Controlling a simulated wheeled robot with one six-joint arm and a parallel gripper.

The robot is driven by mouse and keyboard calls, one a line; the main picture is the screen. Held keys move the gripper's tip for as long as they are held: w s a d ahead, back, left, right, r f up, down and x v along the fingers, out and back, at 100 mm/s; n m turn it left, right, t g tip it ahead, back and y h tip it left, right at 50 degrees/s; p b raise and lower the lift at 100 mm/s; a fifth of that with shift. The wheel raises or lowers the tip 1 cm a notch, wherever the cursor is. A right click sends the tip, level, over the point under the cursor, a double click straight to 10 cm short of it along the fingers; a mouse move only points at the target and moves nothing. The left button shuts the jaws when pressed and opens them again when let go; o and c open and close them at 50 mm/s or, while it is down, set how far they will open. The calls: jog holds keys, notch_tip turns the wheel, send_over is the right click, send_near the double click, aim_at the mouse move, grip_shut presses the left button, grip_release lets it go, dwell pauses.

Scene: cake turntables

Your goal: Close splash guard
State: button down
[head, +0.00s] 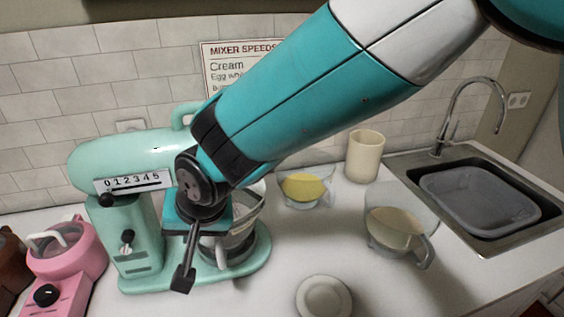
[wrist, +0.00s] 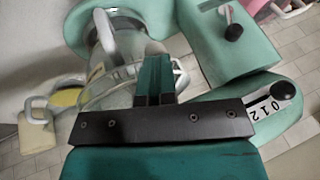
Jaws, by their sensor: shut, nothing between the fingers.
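The mint-green stand mixer (head: 130,160) stands on the counter, and its body also shows in the wrist view (wrist: 215,45). A clear splash guard (head: 247,205) with a pale rim sits by the mixer bowl (head: 238,245), under the mixer head. In the wrist view the clear guard (wrist: 97,92) lies just left of my fingers, but its exact angle is hard to tell. My gripper (head: 183,280) is shut and empty, pointing down in front of the mixer. In the wrist view its fingers (wrist: 154,72) overlap the guard's edge; contact cannot be told. My wrist hides part of the guard and bowl in the head view.
A pink appliance (head: 68,265) stands left of the mixer. Right of it are a clear container with yellow contents (head: 303,188), a cream canister (head: 364,155), a clear jug (head: 397,230) and a small white dish (head: 324,297). A sink (head: 410,168) is at far right.

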jog(key=shift+d, duration=0.1)
jog(key=s+d+f+b+v, duration=0.1)
jog(key=d+b+v, duration=0.1)
jog(key=v, duration=1.1)
jog(key=d+n+g, duration=0.1)
jog(key=d+n, duration=0.1)
jog(key=d, duration=1)
jog(key=s+d+f+n+g, duration=0.2)
jog(key=s+d, duration=0.6)
jog(key=d, duration=0.3)
jog(key=shift+s, duration=0.4)
jog(key=shift+f, duration=0.1)
